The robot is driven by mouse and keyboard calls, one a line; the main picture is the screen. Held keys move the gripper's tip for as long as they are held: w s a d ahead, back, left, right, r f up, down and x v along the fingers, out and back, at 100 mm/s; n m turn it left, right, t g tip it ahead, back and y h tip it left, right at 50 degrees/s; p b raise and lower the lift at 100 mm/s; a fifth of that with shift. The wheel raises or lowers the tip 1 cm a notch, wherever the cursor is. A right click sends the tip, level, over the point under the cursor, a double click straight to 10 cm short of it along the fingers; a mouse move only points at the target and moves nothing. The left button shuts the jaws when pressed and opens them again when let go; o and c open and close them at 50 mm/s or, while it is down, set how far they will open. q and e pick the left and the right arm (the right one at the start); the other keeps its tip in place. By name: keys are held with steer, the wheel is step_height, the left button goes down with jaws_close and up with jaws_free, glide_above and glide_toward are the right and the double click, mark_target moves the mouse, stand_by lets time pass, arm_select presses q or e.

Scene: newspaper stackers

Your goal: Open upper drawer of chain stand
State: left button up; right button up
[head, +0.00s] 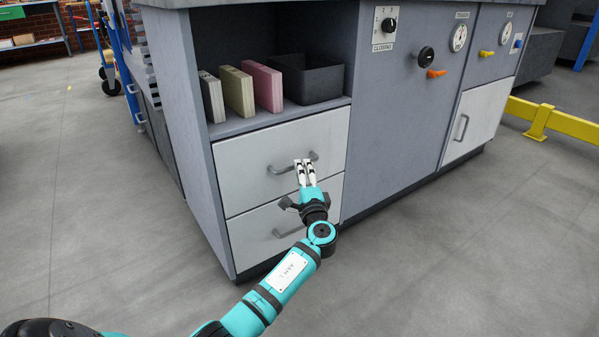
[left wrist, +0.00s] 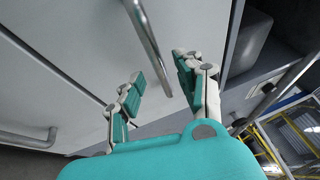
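The chain stand (head: 190,130) is a grey cabinet with two white drawers. The upper drawer (head: 240,155) is shut, its front level with the lower one. Its curved grey handle (head: 280,170) is partly covered by my left gripper (head: 304,168) in the head view. The left gripper's fingers are at this handle. In the left wrist view the handle (left wrist: 149,42) runs down into the gap between the parted fingers (left wrist: 158,85). I cannot tell whether a finger touches it. My right gripper is not in view.
The lower drawer (head: 250,245) has a similar handle. An open shelf above the drawers holds several upright books and a dark bin (head: 308,78). A yellow rail (head: 560,122) stands at the right. The floor in front of the cabinet is clear.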

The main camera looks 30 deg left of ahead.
arm_select(q)
steer(key=shift+b+x, duration=0.45)
steer(key=shift+x, duration=1.25)
jaws_close()
